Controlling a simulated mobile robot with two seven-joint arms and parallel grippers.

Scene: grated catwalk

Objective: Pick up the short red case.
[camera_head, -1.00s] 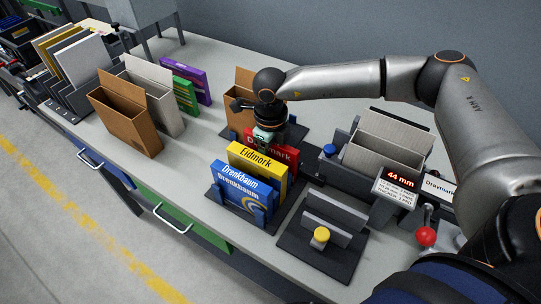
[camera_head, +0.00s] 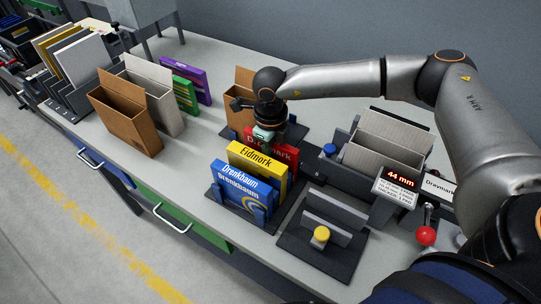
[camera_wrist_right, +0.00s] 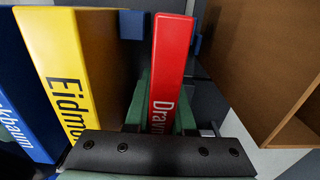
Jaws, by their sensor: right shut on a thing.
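The red case (camera_head: 286,158), lettered in white, stands upright behind the yellow Eidmork case (camera_head: 258,163) in the head view. In the right wrist view the red case (camera_wrist_right: 172,50) runs up the middle. My right gripper (camera_head: 264,138) comes down on the red case from above. Its greenish fingers (camera_wrist_right: 163,118) lie on both sides of the red case, shut on it. The fingertips are partly hidden. The red case's lower part is hidden behind the yellow case in the head view. My left gripper is not in view.
An open brown box (camera_head: 237,98) is close behind the gripper. Bare bench lies left of the cases.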

